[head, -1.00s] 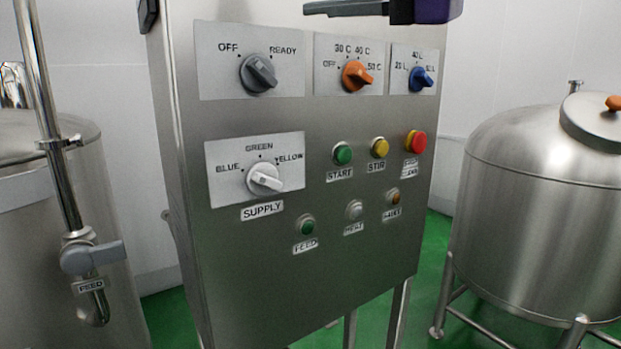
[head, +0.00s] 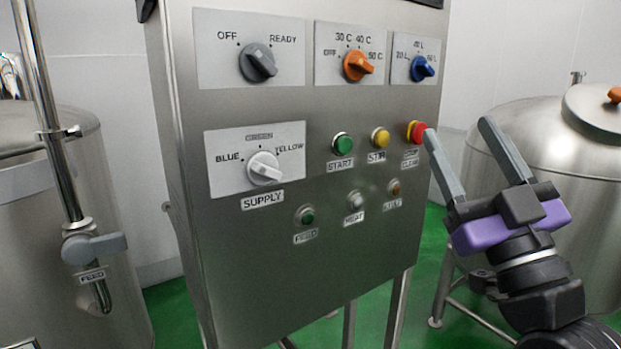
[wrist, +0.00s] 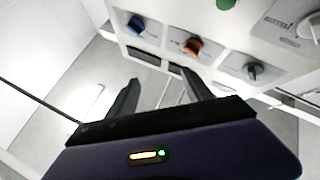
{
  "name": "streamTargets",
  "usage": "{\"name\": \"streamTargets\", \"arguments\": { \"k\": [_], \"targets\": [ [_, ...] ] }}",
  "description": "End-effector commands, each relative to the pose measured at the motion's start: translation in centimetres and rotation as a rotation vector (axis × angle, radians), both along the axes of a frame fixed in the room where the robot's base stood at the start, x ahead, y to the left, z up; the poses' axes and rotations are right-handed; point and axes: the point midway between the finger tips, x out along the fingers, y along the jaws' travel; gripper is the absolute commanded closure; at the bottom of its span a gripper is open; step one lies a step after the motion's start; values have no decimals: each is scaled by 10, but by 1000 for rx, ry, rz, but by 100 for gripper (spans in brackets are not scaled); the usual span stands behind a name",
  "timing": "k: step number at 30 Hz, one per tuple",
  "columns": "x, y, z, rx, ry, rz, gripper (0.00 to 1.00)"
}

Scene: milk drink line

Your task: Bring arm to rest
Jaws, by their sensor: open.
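My gripper (head: 458,148) is open and empty at the right of the head view, with its two grey fingers spread and pointing up. It stands in front of the right edge of the control panel (head: 290,245), close to the red button (head: 417,131) in the picture; whether it touches the panel I cannot tell. My arm comes in from the lower right corner. In the wrist view my open gripper's fingers (wrist: 163,92) show dark, with nothing between them, and the panel's blue, orange and grey knobs appear beyond.
A steel tank (head: 500,135) stands behind my arm at the right. Another tank (head: 110,230) stands at the left with a pipe and a grey FEED valve handle (head: 95,247). The panel carries a white SUPPLY knob (head: 264,168). Green floor shows below.

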Motion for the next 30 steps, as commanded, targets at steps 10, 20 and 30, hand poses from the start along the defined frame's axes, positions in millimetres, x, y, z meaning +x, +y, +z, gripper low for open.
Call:
{"name": "streamTargets", "arguments": {
  "k": [10,20,30],
  "targets": [
    [-48,-27,-135,254,142,-38,41],
    [-123,-31,-241,362,294,-88,41],
    [-218,-24,-325,353,501,-135,41]
  ]
}}
